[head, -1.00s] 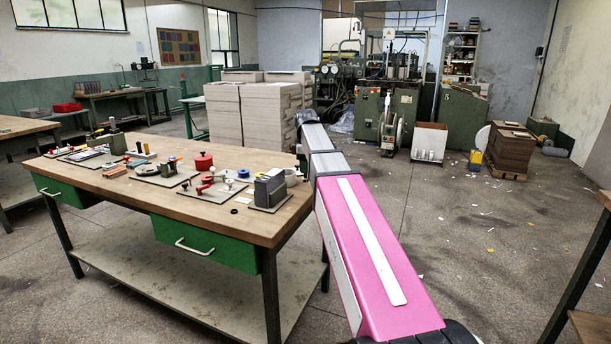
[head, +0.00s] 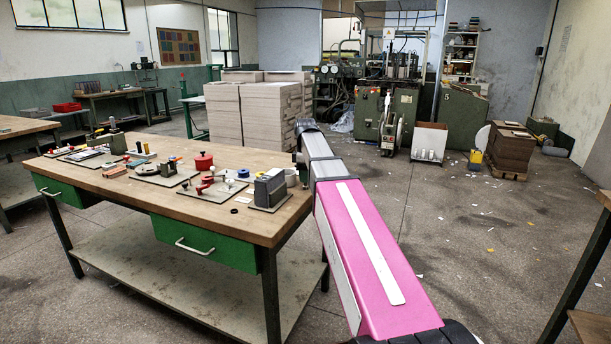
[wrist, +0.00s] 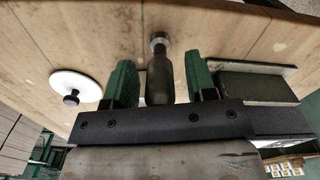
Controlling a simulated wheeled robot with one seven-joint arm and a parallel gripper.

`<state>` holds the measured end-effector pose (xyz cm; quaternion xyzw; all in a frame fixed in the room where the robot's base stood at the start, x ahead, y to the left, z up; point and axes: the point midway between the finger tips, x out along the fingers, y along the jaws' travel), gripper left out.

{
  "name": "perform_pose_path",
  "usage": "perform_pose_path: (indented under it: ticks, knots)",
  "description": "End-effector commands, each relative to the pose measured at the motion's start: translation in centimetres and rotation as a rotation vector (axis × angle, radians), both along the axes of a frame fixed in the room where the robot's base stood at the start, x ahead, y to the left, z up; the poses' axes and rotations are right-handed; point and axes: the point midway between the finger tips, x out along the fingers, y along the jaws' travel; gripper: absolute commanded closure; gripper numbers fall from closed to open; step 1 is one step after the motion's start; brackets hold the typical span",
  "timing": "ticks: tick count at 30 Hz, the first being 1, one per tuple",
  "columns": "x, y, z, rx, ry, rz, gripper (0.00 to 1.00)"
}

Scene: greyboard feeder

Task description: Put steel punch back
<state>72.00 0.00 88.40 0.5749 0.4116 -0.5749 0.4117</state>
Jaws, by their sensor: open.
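The steel punch (wrist: 160,78) shows in the wrist view as a dark cylinder with a bright, narrower metal end. It lies between the two green fingers of my gripper (wrist: 161,66). The fingers are open, with a gap on each side of the punch. What supports the punch is hard to tell. In the head view I cannot make out the punch or the fingers; my arm reaches to the right end of the wooden workbench (head: 120,190).
In the wrist view a white disc with a dark knob (wrist: 72,98) is left of the fingers, and a grey block (wrist: 258,86) is close on the right. In the head view a grey block on a plate (head: 270,187), red-knobbed fixtures and several small tools crowd the bench top.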

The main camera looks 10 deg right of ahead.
Motion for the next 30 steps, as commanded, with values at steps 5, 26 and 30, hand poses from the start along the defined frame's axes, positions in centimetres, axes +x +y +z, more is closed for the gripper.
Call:
perform_pose_path:
  ticks: [5, 26, 30]
  knots:
    - [0.1, 0.0, 1.4, 0.000, -0.002, 0.000, 0.49]
    - [0.0, 0.0, 11.9, 0.000, 0.000, 0.000, 0.49]
    - [0.0, 0.0, 12.2, 0.000, 0.001, 0.000, 0.49]
